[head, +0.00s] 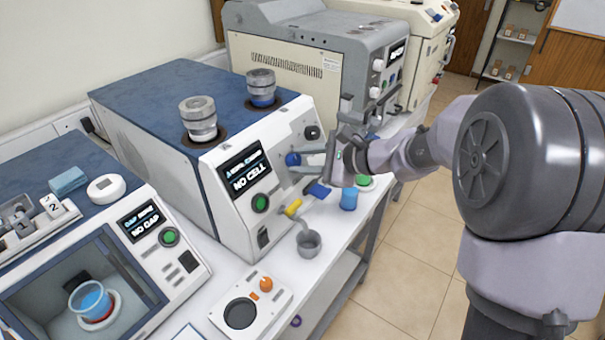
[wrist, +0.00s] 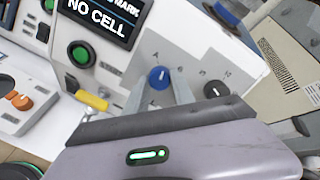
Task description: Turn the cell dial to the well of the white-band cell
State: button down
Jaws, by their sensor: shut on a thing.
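The blue cell dial (head: 293,158) is on the front panel of the white and blue tester (head: 225,175). My gripper (head: 303,162) is at the panel with its fingers shut on the dial. In the wrist view, the dial (wrist: 158,78) shows between the fingers, its white mark toward the top of the picture. The white-band cell (head: 201,128) stands in the left, nearer well on top of the tester. A blue-band cell (head: 262,98) stands in the other well. The tester's screen (head: 245,172) reads "NO CELL".
A black knob (head: 312,132) is beside the dial. Below are a green button (head: 260,203), a yellow-handled lever (head: 292,207) and a metal cup (head: 308,242). A blue cup (head: 349,198) stands near the bench edge. Another machine (head: 290,62) stands behind.

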jog(key=n+b, duration=0.3)
jog(key=b, duration=0.1)
jog(key=shift+f, duration=0.2)
jog(key=n+b, duration=0.2)
jog(key=shift+r+n+b, duration=0.2)
jog(key=shift+n+b, duration=0.1)
jog(key=shift+b, duration=0.1)
jog(key=shift+r+n, duration=0.1)
jog(key=shift+n, duration=0.2)
jog(key=c, duration=1.1)
grip_release()
jog(key=p+v, duration=0.5)
jog(key=v, duration=1.2)
jog(key=shift+s+r, duration=0.2)
jog(key=shift+r, duration=0.1)
jog(key=shift+a, duration=0.1)
